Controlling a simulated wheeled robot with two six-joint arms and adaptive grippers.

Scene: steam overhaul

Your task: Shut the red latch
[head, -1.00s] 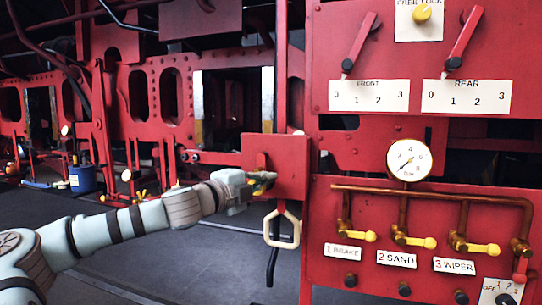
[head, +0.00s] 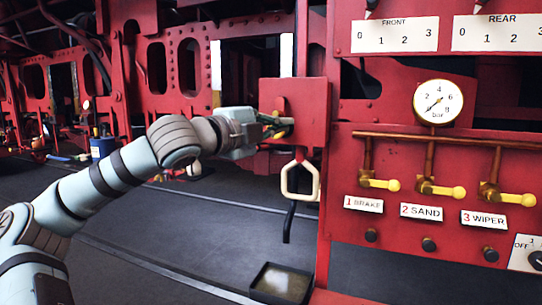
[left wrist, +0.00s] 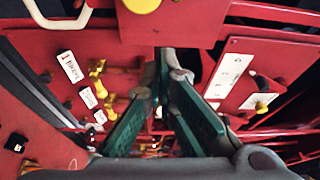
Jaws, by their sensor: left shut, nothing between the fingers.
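A red box (head: 312,105) hangs at the left edge of the red panel. A small upright red piece (head: 280,104) on its face may be the red latch; its position is hard to tell. A cream loop handle (head: 301,180) hangs below the box. My left gripper (head: 284,126) is in front of the box's lower left face, just below the red piece. It is shut and empty. A yellow part shows beside its fingertips, partly hidden. In the left wrist view, my green-padded fingers (left wrist: 165,72) meet below the red box (left wrist: 190,22) and a yellow knob (left wrist: 142,4). My right gripper is not visible.
The red panel carries a pressure gauge (head: 438,102), copper pipes and yellow-handled valves (head: 380,184) to the right. A dark open tray (head: 282,283) stands on the floor below. The grey floor left of the panel is mostly clear.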

